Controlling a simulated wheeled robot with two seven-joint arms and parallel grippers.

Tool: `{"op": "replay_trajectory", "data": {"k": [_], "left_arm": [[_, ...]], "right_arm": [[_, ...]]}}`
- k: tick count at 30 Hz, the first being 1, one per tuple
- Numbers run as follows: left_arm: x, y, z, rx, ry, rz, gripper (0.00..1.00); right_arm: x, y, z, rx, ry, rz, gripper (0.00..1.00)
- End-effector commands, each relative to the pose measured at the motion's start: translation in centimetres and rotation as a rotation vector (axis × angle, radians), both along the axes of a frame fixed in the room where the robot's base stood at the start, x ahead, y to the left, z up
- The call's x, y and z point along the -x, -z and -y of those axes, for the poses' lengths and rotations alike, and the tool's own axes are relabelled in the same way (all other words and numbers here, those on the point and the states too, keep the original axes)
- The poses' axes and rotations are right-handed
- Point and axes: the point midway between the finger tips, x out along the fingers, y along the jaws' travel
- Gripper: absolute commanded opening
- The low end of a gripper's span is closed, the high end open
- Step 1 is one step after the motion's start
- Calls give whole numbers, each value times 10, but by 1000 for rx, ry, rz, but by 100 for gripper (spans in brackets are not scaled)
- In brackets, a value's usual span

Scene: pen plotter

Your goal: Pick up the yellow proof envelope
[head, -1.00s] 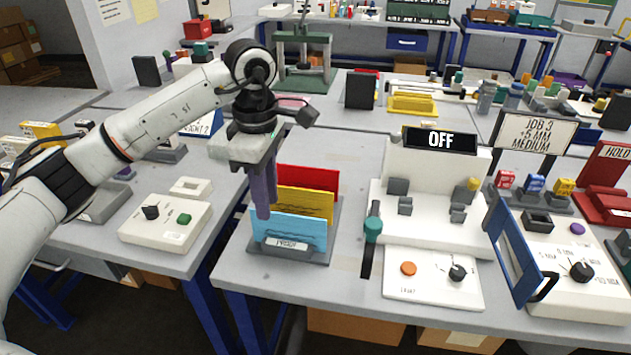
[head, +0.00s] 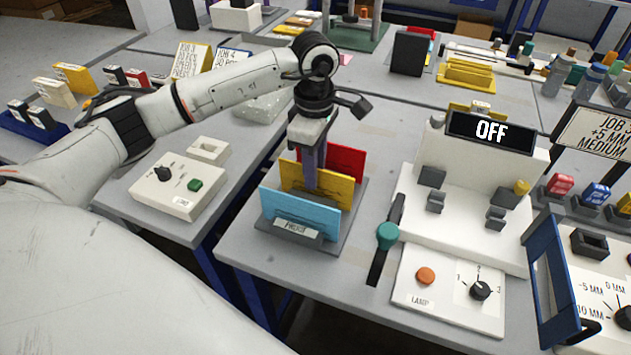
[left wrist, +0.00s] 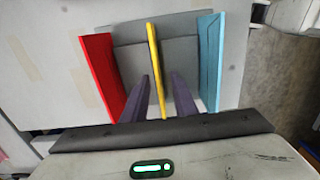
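The yellow proof envelope (head: 337,190) stands upright in the middle of a grey rack (head: 356,203), between a red envelope (head: 346,163) behind and a light blue one (head: 298,213) in front. The rack's front label reads PROOF. My left gripper (head: 309,185) points down over the yellow envelope. In the left wrist view, the yellow envelope (left wrist: 153,50) runs between the two dark fingers (left wrist: 162,78), with a visible gap on each side. The red (left wrist: 99,70) and blue (left wrist: 210,60) envelopes are outside the fingers. My right gripper is not in view.
A white control box (head: 178,188) stands left of the rack, across a gap between tables. A teal-knobbed lever (head: 387,236) and a white machine showing OFF (head: 491,130) stand to the right. A black upright block (head: 408,53) stands behind.

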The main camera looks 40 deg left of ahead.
Motion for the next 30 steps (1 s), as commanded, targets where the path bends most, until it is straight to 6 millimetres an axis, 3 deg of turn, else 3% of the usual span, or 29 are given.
{"op": "replay_trajectory", "data": {"k": [6,13,18,30], "left_arm": [[0,23,0,0,1,-1,26],[-1,25,0,0,1,1,26],[-1,25,0,0,1,1,0],[-1,20,0,1,1,2,0]], "right_arm": [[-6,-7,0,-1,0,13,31],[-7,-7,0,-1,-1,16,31],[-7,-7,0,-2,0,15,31],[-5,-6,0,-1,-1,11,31]]}}
